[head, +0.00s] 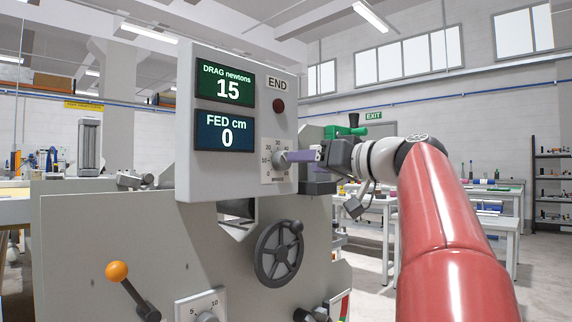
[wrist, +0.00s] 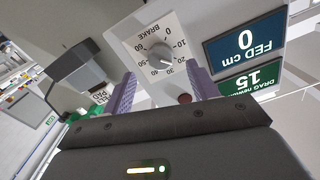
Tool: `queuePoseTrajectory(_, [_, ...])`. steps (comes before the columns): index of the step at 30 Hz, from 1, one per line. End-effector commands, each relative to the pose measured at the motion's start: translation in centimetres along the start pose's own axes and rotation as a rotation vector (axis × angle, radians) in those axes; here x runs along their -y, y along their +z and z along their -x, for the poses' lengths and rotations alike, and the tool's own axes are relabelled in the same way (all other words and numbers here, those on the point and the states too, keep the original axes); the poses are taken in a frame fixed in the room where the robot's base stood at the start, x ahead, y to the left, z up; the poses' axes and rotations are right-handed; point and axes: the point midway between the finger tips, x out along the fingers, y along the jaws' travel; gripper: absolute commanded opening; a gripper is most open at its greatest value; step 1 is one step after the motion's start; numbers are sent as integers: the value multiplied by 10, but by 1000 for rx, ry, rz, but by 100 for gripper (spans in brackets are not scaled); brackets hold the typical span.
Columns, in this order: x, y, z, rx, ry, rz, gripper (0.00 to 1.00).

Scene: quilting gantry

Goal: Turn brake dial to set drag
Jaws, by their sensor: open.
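The brake dial (wrist: 160,57) is a round grey knob on a white plate marked BRAKE with a 0 to 60 scale. It appears upside down in the wrist view. A pale pointer mark on the knob appears to face the 20 to 30 side. In the head view, the dial plate (head: 268,174) sits low on the right of the grey panel, partly hidden by my gripper (head: 288,157). My gripper (wrist: 160,74) is open, with its purple fingers on either side of the knob and visible gaps. The drag display (head: 227,86) reads 15 newtons.
The fed display (head: 227,131) reads 0 cm. A dark red END lamp (head: 279,105) is above the dial. Below are a black handwheel (head: 279,253) and an orange-knobbed lever (head: 117,271). A dark block (head: 318,187) juts out beside the panel under my gripper.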

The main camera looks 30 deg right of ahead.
Motion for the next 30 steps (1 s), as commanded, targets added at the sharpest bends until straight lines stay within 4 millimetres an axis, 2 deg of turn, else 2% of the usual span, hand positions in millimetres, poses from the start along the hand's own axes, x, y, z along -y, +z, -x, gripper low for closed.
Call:
queuePoseTrajectory(3, [0,-1,-22,2,-3,-4,59])
queuePoseTrajectory(9, [0,0,-48,2,-1,-4,59])
queuePoseTrajectory(14, [0,0,-55,1,0,-3,59])
queuePoseTrajectory(21, [0,1,-56,1,1,-3,57])
queuePoseTrajectory(30, [0,1,-56,1,1,-3,18])
